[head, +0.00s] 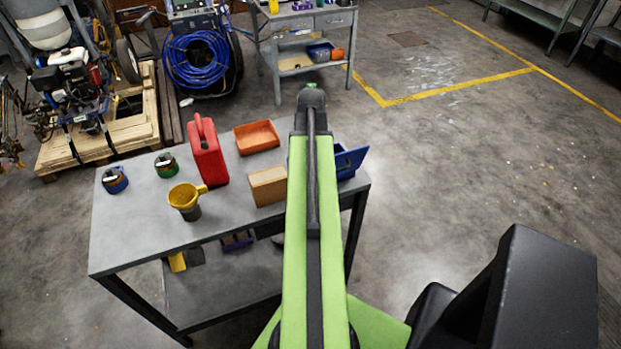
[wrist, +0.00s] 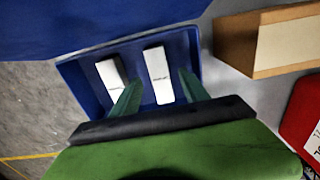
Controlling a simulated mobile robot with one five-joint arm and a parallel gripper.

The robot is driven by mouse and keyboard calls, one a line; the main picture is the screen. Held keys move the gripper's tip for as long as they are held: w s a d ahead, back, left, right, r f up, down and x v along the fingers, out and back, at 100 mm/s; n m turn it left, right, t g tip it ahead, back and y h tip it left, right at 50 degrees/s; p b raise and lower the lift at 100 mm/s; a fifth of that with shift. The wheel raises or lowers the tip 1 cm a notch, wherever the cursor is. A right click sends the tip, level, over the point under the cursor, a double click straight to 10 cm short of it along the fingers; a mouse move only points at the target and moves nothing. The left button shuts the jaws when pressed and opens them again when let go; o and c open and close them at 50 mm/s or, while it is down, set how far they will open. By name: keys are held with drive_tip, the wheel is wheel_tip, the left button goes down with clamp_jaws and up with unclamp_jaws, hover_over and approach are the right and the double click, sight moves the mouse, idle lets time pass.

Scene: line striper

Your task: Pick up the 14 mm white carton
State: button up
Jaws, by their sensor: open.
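In the wrist view two white cartons lie apart in a blue bin: a left carton (wrist: 111,74) and a right carton (wrist: 158,76) with small dark print. The print is too small to read, so I cannot tell which is the 14 mm one. My gripper (wrist: 157,88) is open, its two green fingers apart. In the picture the right carton shows between the fingers; the left finger overlaps the left carton's lower end. I see no contact with either. The blue bin (head: 346,172) is partly hidden behind my arm in the head view, and the cartons are hidden there.
A cardboard box (head: 268,186) stands left of the bin; it is at right in the wrist view (wrist: 262,42). A red can (head: 207,155), an orange tray (head: 257,137), a yellow funnel (head: 185,196) and tape rolls share the grey bench (head: 130,235).

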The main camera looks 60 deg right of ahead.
drive_tip(key=shift+f+b, duration=0.3)
drive_tip(key=shift+f, duration=0.65)
drive_tip(key=shift+r, duration=0.2)
drive_tip(key=shift+c, duration=0.4)
clamp_jaws()
wheel_tip(320, 180, up, 10)
drive_tip(key=p, duration=1)
drive_tip(key=shift+r+p, duration=0.15)
drive_tip(key=shift+p, duration=0.2)
